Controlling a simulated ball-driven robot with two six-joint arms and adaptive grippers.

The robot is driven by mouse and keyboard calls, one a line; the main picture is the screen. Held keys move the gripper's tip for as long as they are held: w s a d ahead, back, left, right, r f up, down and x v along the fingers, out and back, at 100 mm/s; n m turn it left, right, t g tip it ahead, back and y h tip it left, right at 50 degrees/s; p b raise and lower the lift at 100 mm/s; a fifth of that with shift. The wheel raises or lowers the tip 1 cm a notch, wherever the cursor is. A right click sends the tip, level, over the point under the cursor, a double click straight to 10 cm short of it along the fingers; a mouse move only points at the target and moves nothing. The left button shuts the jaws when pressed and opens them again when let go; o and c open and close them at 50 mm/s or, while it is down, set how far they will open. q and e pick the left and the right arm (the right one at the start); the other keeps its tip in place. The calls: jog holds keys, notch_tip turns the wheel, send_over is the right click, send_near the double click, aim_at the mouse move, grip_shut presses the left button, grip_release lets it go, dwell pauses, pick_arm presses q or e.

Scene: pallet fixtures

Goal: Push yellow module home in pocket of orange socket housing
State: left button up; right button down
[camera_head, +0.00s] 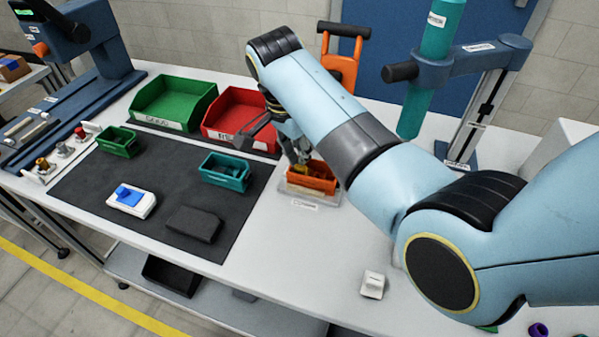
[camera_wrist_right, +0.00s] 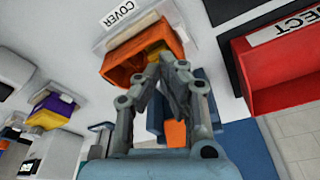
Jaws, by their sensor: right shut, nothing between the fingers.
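The orange socket housing (camera_head: 322,184) sits on a pale base plate on the table, partly behind my right arm in the head view. It also shows as an open-topped orange box in the right wrist view (camera_wrist_right: 118,65). The yellow module (camera_head: 300,180) is inside the housing; in the right wrist view yellow (camera_wrist_right: 155,47) shows by the fingertips, and its depth is hard to tell. My right gripper (camera_head: 299,158) is shut and empty, fingertips at the housing's opening (camera_wrist_right: 172,62). Whether they touch the module is unclear. My left gripper is not in view.
A red bin (camera_head: 235,112) and a green bin (camera_head: 172,102) stand behind. A teal box (camera_head: 224,172), a small green box (camera_head: 118,142), a white-blue part (camera_head: 131,200) and a dark block (camera_head: 194,224) lie on the dark mat. Table front right holds a white part (camera_head: 373,285).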

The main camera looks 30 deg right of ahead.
aim_at(299, 167)
jog(key=shift+f, duration=0.5)
jog(key=shift+f+p, duration=0.35)
jog(key=shift+p, duration=0.25)
dwell(2.2)
notch_tip(299, 167, up, 3)
jog(key=p, duration=0.3)
notch_tip(299, 167, up, 2)
jog(key=shift+r+p, duration=0.1)
jog(key=shift+p, duration=0.5)
jog(key=shift+r, duration=0.9)
